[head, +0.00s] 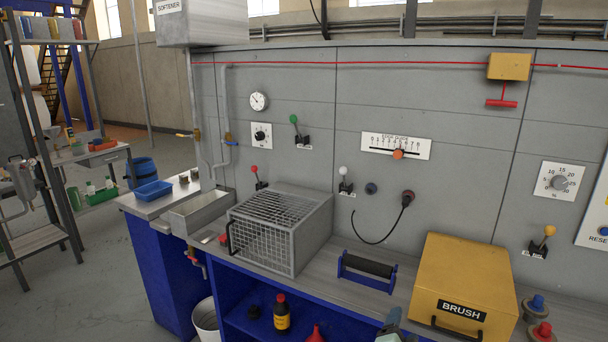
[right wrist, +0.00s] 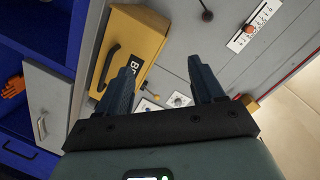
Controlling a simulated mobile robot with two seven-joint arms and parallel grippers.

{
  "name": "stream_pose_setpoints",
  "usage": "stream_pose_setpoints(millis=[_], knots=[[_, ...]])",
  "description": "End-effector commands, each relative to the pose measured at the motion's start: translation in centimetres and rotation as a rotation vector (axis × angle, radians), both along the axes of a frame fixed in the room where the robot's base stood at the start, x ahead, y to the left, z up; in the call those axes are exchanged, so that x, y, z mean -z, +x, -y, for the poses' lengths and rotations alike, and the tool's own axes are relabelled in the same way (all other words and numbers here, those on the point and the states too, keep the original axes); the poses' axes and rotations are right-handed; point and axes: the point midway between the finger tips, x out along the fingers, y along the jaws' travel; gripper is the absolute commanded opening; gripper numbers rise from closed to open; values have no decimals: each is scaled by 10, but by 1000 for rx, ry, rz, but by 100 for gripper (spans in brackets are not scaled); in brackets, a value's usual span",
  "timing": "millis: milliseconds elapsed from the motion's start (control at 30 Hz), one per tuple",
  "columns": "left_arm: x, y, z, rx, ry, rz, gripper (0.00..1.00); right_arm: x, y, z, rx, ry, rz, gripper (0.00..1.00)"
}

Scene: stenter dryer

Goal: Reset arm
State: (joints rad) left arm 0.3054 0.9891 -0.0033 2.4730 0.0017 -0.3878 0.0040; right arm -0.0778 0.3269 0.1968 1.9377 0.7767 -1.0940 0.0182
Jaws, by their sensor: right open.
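My right gripper (right wrist: 164,78) is open, with its two dark blue fingers apart and nothing between them. Only a small part of my right arm or gripper (head: 392,328) shows at the bottom edge of the head view, in front of the bench. In the right wrist view the fingers show over the yellow brush box (right wrist: 143,45) and the grey panel; I cannot tell the distance. My left gripper is not in view. A panel lettered "RESE", cut off by the frame, with a blue button (head: 603,231) is at the right edge of the head view.
The bench carries a wire cage box (head: 283,228), a black roller in a blue stand (head: 367,271) and the yellow brush box (head: 464,288). Knobs and levers (head: 549,233) stick out from the wall panel. A grey cabinet door (right wrist: 47,110) is at left in the wrist view.

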Motion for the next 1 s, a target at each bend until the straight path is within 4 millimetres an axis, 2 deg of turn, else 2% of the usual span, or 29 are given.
stream_pose_setpoints(millis=[33,100,167,200,267,300,367,400,467,500,633,700,800,900,1000], knots=[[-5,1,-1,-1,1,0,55,42,-1,-5,-61,-31,-98,67],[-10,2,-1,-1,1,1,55,96,-8,-12,-150,-60,-220,67],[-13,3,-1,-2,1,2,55,139,-20,-19,-224,-75,-325,67],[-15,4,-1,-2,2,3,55,168,-30,-23,-274,-82,-395,67],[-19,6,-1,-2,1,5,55,209,-51,-29,-349,-84,-501,67],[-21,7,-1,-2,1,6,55,235,-67,-33,-399,-81,-571,67],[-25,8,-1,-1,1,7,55,271,-95,-40,-474,-71,-678,67],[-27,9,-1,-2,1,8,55,293,-116,-44,-525,-59,-747,67],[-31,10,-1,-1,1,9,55,323,-151,-51,-601,-38,-850,67],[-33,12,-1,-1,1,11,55,340,-176,-56,-651,-18,-919,67],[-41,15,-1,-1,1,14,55,380,-262,-72,-817,62,-1126,67],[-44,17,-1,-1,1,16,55,391,-303,-81,-896,109,-1217,67],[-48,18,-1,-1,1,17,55,397,-351,-90,-984,168,-1314,67],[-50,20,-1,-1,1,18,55,397,-381,-96,-1043,210,-1372,67],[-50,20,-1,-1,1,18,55,397,-395,-99,-1070,228,-1398,67]])
